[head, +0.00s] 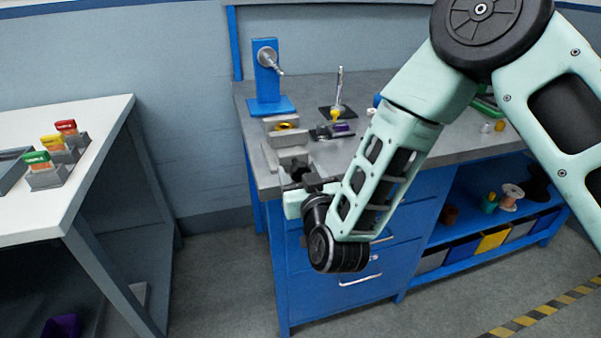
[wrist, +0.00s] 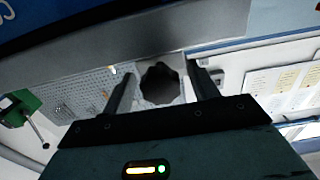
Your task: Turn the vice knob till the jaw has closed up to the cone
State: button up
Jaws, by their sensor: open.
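The grey vice (head: 287,140) sits at the front left corner of the bench. A small gold piece (head: 284,126), perhaps the cone, shows at its jaws; the gap beside it is too small to judge. The dark vice knob (head: 297,171) is at the vice's front end, partly hidden by my gripper (head: 306,184). In the wrist view the knob (wrist: 160,85) has a lobed rim and lies between the two open fingers of my gripper (wrist: 163,84). A gap shows at each side, so the fingers do not seem to grip it.
A blue stand with a crank (head: 267,75) stands behind the vice. A black base (head: 338,112) with an upright tool and small parts are right of it. The blue drawer cabinet (head: 335,285) is below. A white table (head: 60,200) with colored boxes stands left, with open floor between.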

jog(key=c, duration=1)
jog(key=shift+f+m+b, duration=0.25)
jog(key=shift+m+b, duration=0.55)
jog(key=shift+b, duration=0.2)
jog(key=shift+m+b, duration=0.8)
jog(key=shift+m, duration=0.2)
jog(key=shift+r+m, duration=0.25)
jog(key=shift+m, duration=0.35)
jog(key=o, duration=1)
jog(key=shift+s, duration=0.1)
